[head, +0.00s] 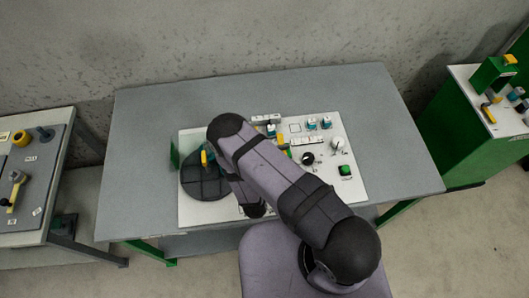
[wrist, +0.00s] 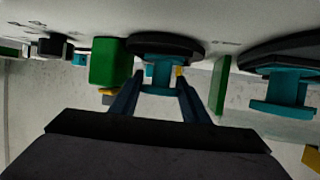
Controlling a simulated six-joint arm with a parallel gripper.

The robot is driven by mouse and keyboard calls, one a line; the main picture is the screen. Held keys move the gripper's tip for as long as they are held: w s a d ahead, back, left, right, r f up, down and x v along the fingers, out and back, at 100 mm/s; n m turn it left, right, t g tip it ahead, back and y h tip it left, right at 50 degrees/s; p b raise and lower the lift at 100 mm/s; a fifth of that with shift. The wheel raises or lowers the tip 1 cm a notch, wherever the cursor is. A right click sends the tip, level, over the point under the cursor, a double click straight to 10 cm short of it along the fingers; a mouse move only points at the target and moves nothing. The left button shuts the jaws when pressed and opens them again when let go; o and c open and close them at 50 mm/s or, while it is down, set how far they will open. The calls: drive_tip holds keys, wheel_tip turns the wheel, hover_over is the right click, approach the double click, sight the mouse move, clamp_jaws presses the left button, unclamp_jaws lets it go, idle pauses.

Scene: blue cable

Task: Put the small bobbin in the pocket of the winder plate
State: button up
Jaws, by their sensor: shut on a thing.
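My gripper (wrist: 160,78) is shut on a small teal bobbin (wrist: 162,70), with one finger on each side of it. The bobbin sits at a black round piece (wrist: 166,45) by the white panel; I cannot tell whether they touch. A second, larger teal spool (wrist: 287,90) is at another black round piece on the right in the wrist view. In the head view my arm hides the gripper and the held bobbin. A large black round plate (head: 203,184) lies on the left of the white panel; I cannot tell where its pocket is.
Green blocks (wrist: 109,62) and (wrist: 220,84) stand close on both sides of my fingers. The white panel (head: 355,188) also carries teal pieces (head: 312,124), a black knob (head: 308,158) and a green button (head: 345,170). The grey table (head: 140,130) is clear around the panel.

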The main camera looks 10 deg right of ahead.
drive_tip(key=o, duration=0.8)
drive_tip(key=shift+f, duration=0.1)
drive_tip(key=shift+c, duration=0.2)
drive_tip(key=shift+r, duration=0.2)
drive_tip(key=p+v, duration=0.5)
drive_tip(key=v, duration=0.7)
